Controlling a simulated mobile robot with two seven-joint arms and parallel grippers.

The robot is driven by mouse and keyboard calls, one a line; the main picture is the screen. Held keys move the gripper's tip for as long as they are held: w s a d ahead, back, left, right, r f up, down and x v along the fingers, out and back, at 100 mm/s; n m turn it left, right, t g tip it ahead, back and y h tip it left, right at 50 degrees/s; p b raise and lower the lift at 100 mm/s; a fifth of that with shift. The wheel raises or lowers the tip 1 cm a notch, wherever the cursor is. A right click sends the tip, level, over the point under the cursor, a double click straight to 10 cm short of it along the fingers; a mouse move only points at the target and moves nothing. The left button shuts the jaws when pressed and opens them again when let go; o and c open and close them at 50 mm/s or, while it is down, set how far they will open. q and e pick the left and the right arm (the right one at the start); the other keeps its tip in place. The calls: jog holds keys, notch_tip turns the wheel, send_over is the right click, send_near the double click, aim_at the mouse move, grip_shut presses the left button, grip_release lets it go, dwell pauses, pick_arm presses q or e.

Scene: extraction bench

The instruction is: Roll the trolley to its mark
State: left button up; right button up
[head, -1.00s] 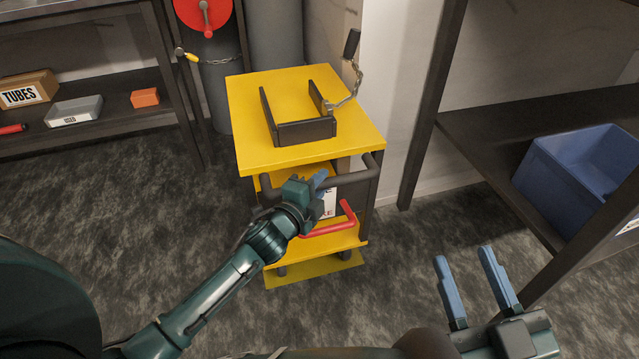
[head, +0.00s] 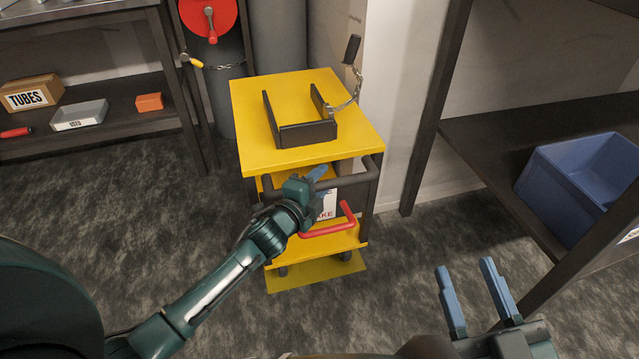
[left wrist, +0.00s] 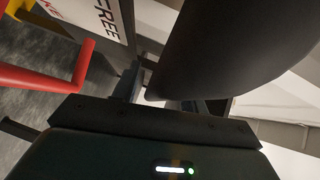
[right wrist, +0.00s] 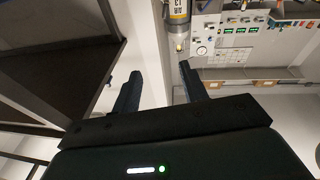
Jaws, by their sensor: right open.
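The yellow trolley (head: 270,135) stands by the wall corner, with a dark handle bar (head: 362,173) across its near side. A red lever (head: 335,231) sticks out below the bar, beside a partly hidden white sign (head: 326,205). A yellow patch (head: 315,277) on the floor shows at the trolley's near foot. My left gripper (head: 318,176) is at the handle bar. In the left wrist view the thick dark bar (left wrist: 235,45) fills the space before the fingers; their grip on it is unclear. My right gripper (head: 475,290) is open and empty, apart from the trolley.
A dark shelf with a blue bin (head: 570,180) stands at right. A dark rack with a TUBES box (head: 30,93) stands at left, beside grey cylinders (head: 278,40). A wall corner is close to the trolley's right. The floor at left is clear.

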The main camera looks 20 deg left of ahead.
jog(key=shift+r, duration=0.15)
pick_arm(q)
jog(key=shift+s, duration=0.25)
jog(key=p+v, duration=0.4)
jog(key=v, duration=0.8)
jog(key=shift+s, duration=0.35)
pick_arm(e)
jog(key=shift+s+d+n+h, duration=0.2)
jog(key=shift+d+n+h, duration=0.1)
jog(key=shift+d+n, duration=0.1)
pick_arm(q)
jog(key=shift+a, duration=0.1)
